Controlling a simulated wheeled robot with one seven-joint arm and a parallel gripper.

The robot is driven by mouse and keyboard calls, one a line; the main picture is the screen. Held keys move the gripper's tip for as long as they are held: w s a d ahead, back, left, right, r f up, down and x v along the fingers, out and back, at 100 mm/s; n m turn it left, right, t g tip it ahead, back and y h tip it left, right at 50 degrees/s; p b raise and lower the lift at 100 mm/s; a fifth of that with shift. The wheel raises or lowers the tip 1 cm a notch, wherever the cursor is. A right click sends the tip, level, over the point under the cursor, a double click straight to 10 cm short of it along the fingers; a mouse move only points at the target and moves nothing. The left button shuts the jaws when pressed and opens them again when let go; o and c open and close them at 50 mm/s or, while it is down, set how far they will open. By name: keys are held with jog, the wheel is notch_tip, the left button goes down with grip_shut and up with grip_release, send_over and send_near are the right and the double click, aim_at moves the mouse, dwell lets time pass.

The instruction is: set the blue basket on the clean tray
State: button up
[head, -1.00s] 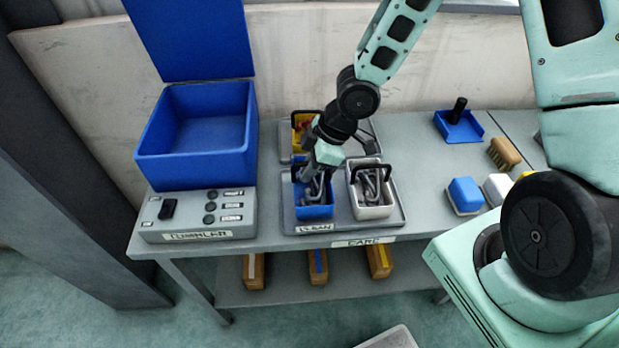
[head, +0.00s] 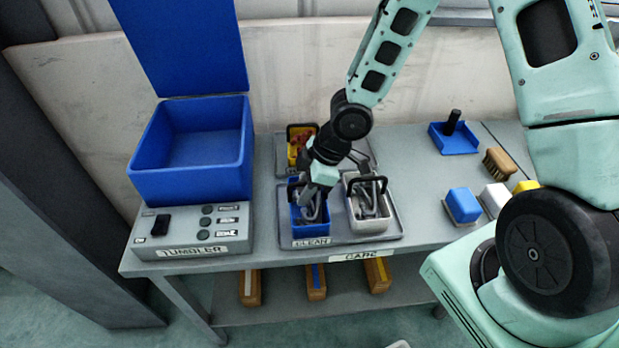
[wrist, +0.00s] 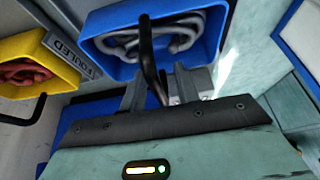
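The blue basket (head: 297,217) appears to stand on the left part of the clean tray (head: 345,238), with grey hooks or chain parts (wrist: 160,40) inside. Its black handle (wrist: 149,62) rises between the two fingers of my gripper (wrist: 163,92). The fingers look apart, with gaps beside the handle, so the gripper seems open around it. In the head view my gripper (head: 314,196) is directly over the basket and hides part of it. A white basket (head: 368,222) with similar grey parts stands close on its right on the same tray.
A yellow basket (head: 293,150) with red parts is on the fouled tray (head: 283,166) behind. The blue open-lidded tumbler (head: 190,180) stands left. Brush (head: 500,160), blue block (head: 462,206) and blue dustpan (head: 455,143) lie right. Bare table shows between.

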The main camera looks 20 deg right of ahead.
jog(key=p+v, duration=0.6)
jog(key=v, duration=0.4)
jog(key=shift+r, duration=0.45)
jog(key=shift+s+d+r, duration=0.25)
jog(key=shift+d+r, duration=0.05)
jog(key=shift+r, duration=0.3)
jog(key=s+a+r+m+h, duration=0.2)
jog(key=s+a+r+m, duration=0.1)
jog(key=s+r, duration=0.4)
jog(key=s+a+r+m+g+h, duration=0.1)
jog(key=s+a+r, duration=0.5)
jog(key=s, duration=0.6)
jog(key=r+m+h, duration=0.1)
jog(key=m, duration=0.1)
jog(key=shift+a+m, duration=0.2)
jog(key=shift+m, duration=0.1)
jog(key=shift+r, duration=0.1)
notch_tip(320, 180, down, 3)
jog(key=b, duration=0.3)
jog(key=shift+f, duration=0.2)
